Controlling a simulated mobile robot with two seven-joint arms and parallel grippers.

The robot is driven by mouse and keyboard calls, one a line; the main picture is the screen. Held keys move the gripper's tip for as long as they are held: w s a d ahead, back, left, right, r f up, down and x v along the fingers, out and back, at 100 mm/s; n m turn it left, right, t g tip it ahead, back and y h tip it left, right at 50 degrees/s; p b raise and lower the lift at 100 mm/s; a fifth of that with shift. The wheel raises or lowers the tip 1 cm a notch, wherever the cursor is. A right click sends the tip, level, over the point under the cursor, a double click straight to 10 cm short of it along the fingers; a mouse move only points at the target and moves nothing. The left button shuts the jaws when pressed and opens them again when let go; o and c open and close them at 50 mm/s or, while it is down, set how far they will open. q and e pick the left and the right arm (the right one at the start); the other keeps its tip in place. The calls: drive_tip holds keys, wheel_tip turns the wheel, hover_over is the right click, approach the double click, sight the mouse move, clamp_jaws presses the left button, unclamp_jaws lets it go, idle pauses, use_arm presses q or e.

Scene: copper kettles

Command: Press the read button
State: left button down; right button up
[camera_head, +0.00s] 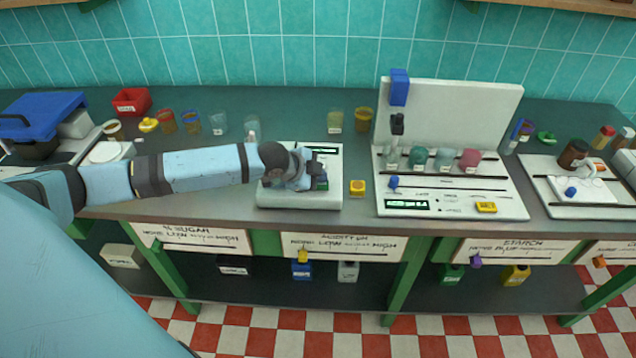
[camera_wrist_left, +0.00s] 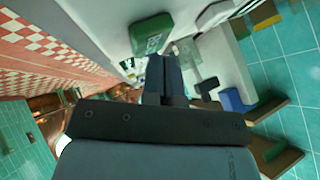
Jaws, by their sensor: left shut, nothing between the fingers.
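A white meter (camera_head: 330,196) with a small green-lit display (camera_head: 326,151) stands on the counter. My left gripper (camera_head: 318,178) is over its right part, shut and empty, and hides part of its top. In the left wrist view the fingers (camera_wrist_left: 163,72) are together. A green block (camera_wrist_left: 152,35) with a pale marking lies just beyond the fingertips; I cannot read the marking or tell whether they touch. No read label is legible in either view, and a button under the gripper is hidden in the head view. My right gripper is not in view.
Further right stands a larger white instrument (camera_head: 450,110) with several coloured vials. Cups (camera_head: 335,121) stand behind the meter. The counter front edge (camera_head: 350,222) is close to the meter.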

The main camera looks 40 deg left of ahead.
sight(318, 185)
use_arm(q)
drive_tip(key=shift+f, duration=0.35)
drive_tip(key=shift+r, duration=0.15)
idle(0.3)
drive_tip(key=shift+r+p, duration=0.75)
drive_tip(key=shift+p, duration=0.3)
drive_tip(key=shift+r, duration=0.1)
wheel_tip(318, 185, up, 5)
drive_tip(key=p, duration=0.5)
